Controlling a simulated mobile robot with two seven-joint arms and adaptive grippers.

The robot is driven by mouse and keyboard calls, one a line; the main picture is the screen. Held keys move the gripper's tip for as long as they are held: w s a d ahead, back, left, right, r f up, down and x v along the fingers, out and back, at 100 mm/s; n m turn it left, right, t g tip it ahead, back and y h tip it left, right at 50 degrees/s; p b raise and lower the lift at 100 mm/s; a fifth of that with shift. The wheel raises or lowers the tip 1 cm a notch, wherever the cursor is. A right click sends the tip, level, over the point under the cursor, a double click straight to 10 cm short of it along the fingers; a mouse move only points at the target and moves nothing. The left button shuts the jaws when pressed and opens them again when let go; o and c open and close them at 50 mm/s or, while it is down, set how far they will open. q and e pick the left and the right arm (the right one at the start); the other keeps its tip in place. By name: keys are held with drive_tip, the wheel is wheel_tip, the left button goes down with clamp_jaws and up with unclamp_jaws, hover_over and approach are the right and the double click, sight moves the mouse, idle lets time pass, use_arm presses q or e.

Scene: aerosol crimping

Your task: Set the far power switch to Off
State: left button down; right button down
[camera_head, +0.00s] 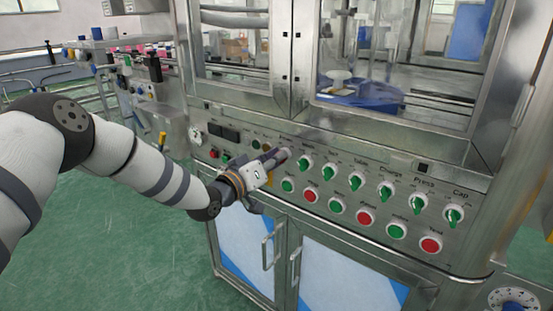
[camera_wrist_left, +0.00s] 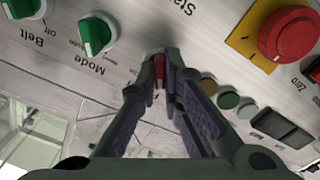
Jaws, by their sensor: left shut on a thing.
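My left gripper (camera_head: 280,156) is at the upper left part of the steel machine's control panel (camera_head: 240,139). In the left wrist view its two fingers (camera_wrist_left: 158,82) close on a small red switch (camera_wrist_left: 159,66), left of the row of round lamps or buttons. I take this to be the far power switch. The fingertips cover most of it and its label, so its setting cannot be read. In the head view the gripper hides it. My right gripper is not in view.
A row of green knobs (camera_head: 356,183) runs right from the gripper, with green and red buttons below. A red emergency button (camera_wrist_left: 285,33) on a yellow plate is close to the fingers. Dark displays (camera_wrist_left: 279,129) lie beyond. Cabinet doors (camera_head: 340,275) are below.

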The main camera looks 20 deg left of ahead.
use_arm(q)
drive_tip(key=shift+f, duration=0.1)
idle(0.3)
drive_tip(key=c, duration=1.7)
unclamp_jaws()
drive_tip(key=v, duration=1.2)
